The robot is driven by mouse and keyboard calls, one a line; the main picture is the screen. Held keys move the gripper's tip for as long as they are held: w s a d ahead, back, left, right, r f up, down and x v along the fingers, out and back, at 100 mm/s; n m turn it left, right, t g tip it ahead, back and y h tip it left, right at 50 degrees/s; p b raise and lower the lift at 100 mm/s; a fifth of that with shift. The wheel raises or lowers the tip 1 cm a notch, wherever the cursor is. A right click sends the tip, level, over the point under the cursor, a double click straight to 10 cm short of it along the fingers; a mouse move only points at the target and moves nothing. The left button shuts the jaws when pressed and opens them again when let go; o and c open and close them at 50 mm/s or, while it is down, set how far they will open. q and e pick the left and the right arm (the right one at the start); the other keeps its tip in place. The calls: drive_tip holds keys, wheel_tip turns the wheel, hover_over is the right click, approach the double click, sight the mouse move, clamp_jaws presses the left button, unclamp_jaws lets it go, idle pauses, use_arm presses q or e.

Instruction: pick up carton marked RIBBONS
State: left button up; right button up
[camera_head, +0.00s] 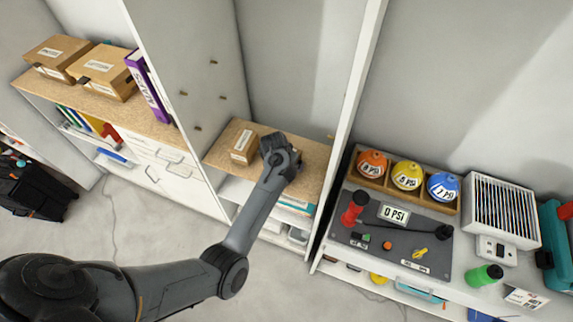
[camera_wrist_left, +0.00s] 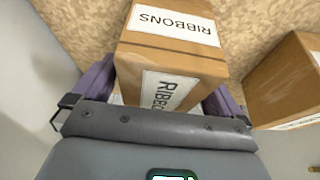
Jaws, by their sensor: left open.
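The brown carton marked RIBBONS (camera_wrist_left: 172,55) fills the middle of the left wrist view, with white labels on two faces. My left gripper (camera_wrist_left: 160,92) is open, with one purple finger on each side of this carton. The carton's lower part is hidden by the gripper body. In the head view my left gripper (camera_head: 278,152) is over the wooden shelf board, just right of a small labelled carton (camera_head: 243,147) whose text is too small to read. I cannot tell whether that is the same carton. My right gripper is not in view.
A second carton (camera_wrist_left: 288,82) stands close at the right in the left wrist view. Tall white panels flank the wooden shelf board (camera_head: 312,160). More cartons (camera_head: 104,72) and a purple binder (camera_head: 147,88) stand left. A pressure-gauge bench (camera_head: 455,265) is at the right.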

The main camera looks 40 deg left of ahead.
use_arm(q)
drive_tip(key=shift+f, duration=0.25)
idle(0.6)
drive_tip(key=c, duration=1.1)
drive_tip(key=shift+r, duration=0.1)
